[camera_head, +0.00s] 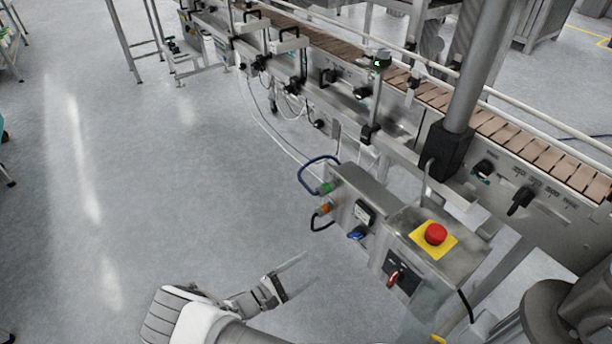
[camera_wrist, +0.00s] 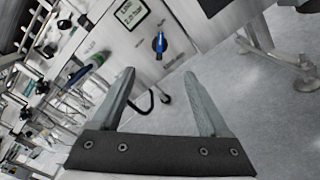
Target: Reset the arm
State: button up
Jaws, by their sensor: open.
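My arm reaches in from the bottom of the head view. My gripper (camera_head: 300,275) is above the floor, left of the control box, with its jaws apart and nothing between them. In the wrist view my gripper (camera_wrist: 158,80) shows two grey fingers spread wide and empty. Between and beyond them is the front of the control box, with a blue knob (camera_wrist: 160,43) and a small display (camera_wrist: 131,13). The fingers look apart from the box.
The control box (camera_head: 425,238) carries a red emergency button (camera_head: 435,233) and a red switch (camera_head: 393,279). A cabled box (camera_head: 352,205) adjoins it. A conveyor (camera_head: 497,131) runs diagonally behind. The floor (camera_head: 140,180) at left is clear.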

jog(key=shift+r, duration=0.15)
jog(key=d+r+m+g+y, duration=0.2)
jog(key=r+m+g+y, duration=0.15)
jog(key=r, duration=0.65)
jog(key=s+d+r+m+g+y, duration=0.1)
jog(key=d+r+m+g+y, duration=0.2)
jog(key=r, duration=0.6)
jog(key=d+r+m+g+y, duration=0.2)
jog(key=r+m+g, duration=0.3)
jog(key=r, duration=0.5)
jog(key=s+d+r+m+t+y, duration=0.2)
jog(key=s+d+r+t+y, duration=0.15)
jog(key=s+r, duration=0.45)
jog(key=s+d+r+m+t+y, duration=0.3)
jog(key=s+d+r, duration=0.1)
jog(key=s+r, duration=0.4)
notch_tip(320, 180, up, 21)
jog(key=p, duration=1.9)
jog(key=shift+w+f+p, duration=0.15)
jog(key=shift+w+p, duration=0.15)
jog(key=shift+w, duration=0.15)
jog(key=shift+a+n, duration=0.1)
jog(key=shift+n, duration=0.15)
